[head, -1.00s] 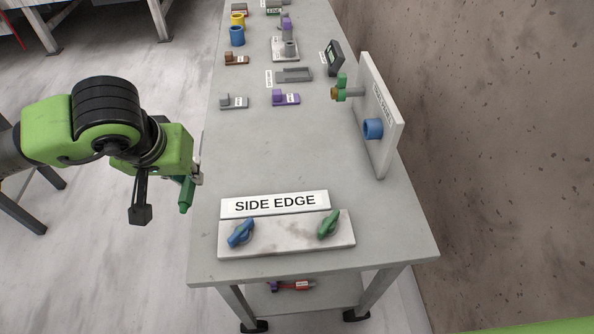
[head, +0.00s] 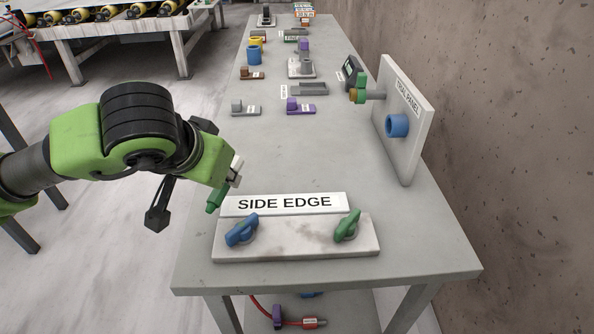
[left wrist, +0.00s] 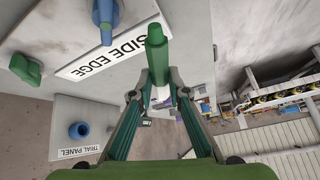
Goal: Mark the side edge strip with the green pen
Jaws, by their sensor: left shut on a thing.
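My left gripper (head: 233,176) is shut on a green pen (head: 215,199), which tilts down over the table's left edge. In the left wrist view the pen (left wrist: 156,52) stands out between the two fingertips (left wrist: 157,92). The pen is just left of a pale stone slab (head: 295,243) at the table's near end, with no clear contact. A white SIDE EDGE sign (head: 284,203) stands behind the slab. I cannot make out a separate edge strip. My right gripper is out of view.
An upright trial panel (head: 405,125) with a blue ring (head: 396,126) stands at the table's right side by the wall. Small labelled parts, including a purple one (head: 300,107), lie farther back. The grey table top (head: 290,150) is clear in the middle.

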